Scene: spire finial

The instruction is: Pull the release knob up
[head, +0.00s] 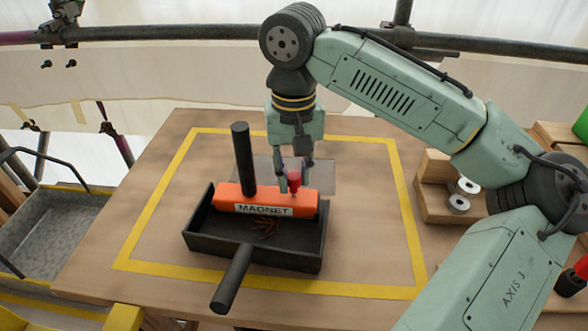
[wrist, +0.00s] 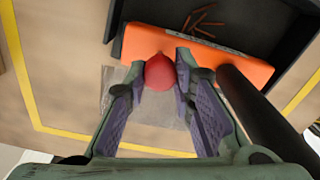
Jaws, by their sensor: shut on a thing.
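The red release knob (head: 294,179) stands on top of an orange bar (head: 225,195) labelled MAGNET, towards its right end. In the wrist view the round red knob (wrist: 160,73) sits between the fingertips of my gripper (wrist: 163,68). My gripper (head: 294,180) points down from above and is shut on the knob. The orange magnet bar lies across the back of a dark tray (head: 312,262). A black upright handle (head: 243,160) rises from the bar's left part. The knob's lower stem is hidden in the wrist view.
Several thin rusty nails (head: 268,226) lie in the tray before the bar. The tray's black handle (head: 232,280) points to the front. A clear sheet (head: 325,175) lies behind the tray. Yellow tape (head: 408,220) frames the work area. A wooden block with metal rings (head: 436,205) stands right.

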